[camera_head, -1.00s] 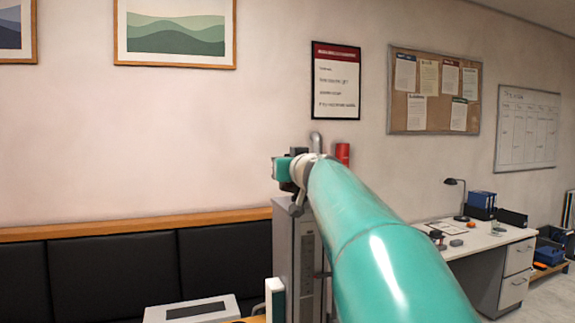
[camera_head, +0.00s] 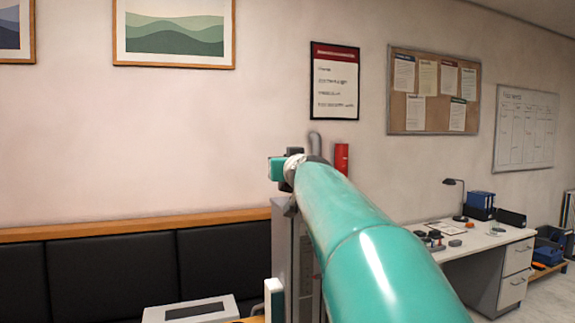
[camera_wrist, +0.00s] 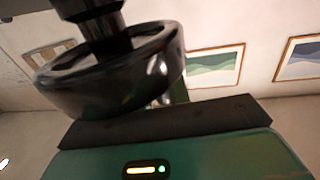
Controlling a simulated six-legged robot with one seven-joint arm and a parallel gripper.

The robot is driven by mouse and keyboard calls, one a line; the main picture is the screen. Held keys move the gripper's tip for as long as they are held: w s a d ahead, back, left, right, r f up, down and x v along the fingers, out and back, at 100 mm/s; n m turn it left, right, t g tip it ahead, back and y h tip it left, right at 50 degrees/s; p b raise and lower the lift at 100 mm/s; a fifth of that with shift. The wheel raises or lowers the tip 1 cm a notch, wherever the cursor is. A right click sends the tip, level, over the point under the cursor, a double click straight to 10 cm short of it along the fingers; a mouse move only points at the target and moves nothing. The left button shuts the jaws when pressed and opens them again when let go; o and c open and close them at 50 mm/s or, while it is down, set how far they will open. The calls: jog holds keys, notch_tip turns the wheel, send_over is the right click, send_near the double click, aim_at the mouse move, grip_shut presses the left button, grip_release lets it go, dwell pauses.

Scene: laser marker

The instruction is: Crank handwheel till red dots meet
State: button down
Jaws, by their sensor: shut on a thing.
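The black handwheel (camera_wrist: 95,95) fills the upper left of the wrist view, its thick, shiny rim close to the camera and its hub on a dark shaft. My gripper (camera_wrist: 172,93) is at the right side of the rim and is shut on the handwheel; the exact contact is mostly hidden behind the rim. In the head view the grey column of the marking machine (camera_head: 284,250) stands behind my teal arm, which hides the handwheel and most of my gripper. No red dots show in either view.
A white box with a dark panel (camera_head: 190,312) is at the bottom, left of the column. A black padded bench (camera_head: 110,275) runs along the wall. A desk (camera_head: 460,245) with small items stands at the right. A red cylinder (camera_head: 341,158) shows behind my arm.

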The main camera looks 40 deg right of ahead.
jog(key=c, duration=1.4)
grip_release()
jog(key=shift+o, duration=0.2)
jog(key=v, duration=1.4)
jog(key=shift+w, duration=0.1)
